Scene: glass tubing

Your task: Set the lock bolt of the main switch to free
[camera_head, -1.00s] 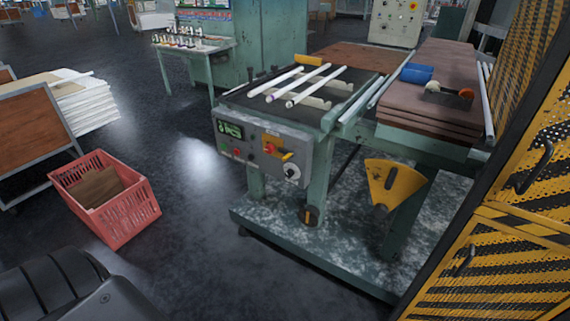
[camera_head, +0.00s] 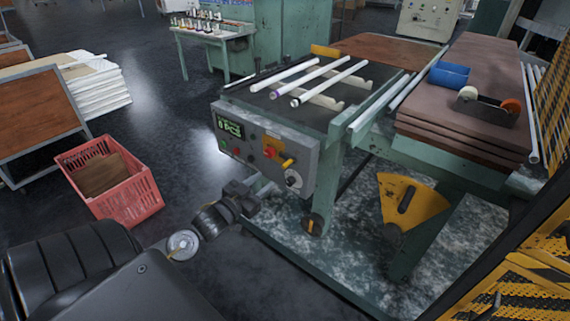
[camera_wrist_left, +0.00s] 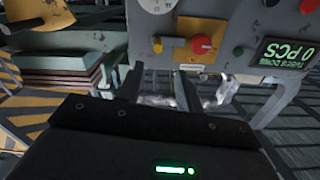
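The main switch (camera_head: 270,152) is a red knob on a yellow plate on the grey control box; it also shows in the left wrist view (camera_wrist_left: 202,44). What looks like its lock bolt (camera_head: 287,162) is a small yellow piece right of the knob; it shows in the left wrist view (camera_wrist_left: 174,42) too. I cannot tell its setting. My left gripper (camera_head: 270,189) is below the box front, near its lower edge. In the left wrist view its two fingers (camera_wrist_left: 158,88) are apart with nothing between them. My right gripper is out of view.
The box also carries a green display (camera_head: 228,127) and a white-and-black dial (camera_head: 293,179). White tubes (camera_head: 318,78) lie on the machine above. A red crate (camera_head: 130,197) stands on the floor at left. A yellow quadrant plate (camera_head: 415,197) hangs at right.

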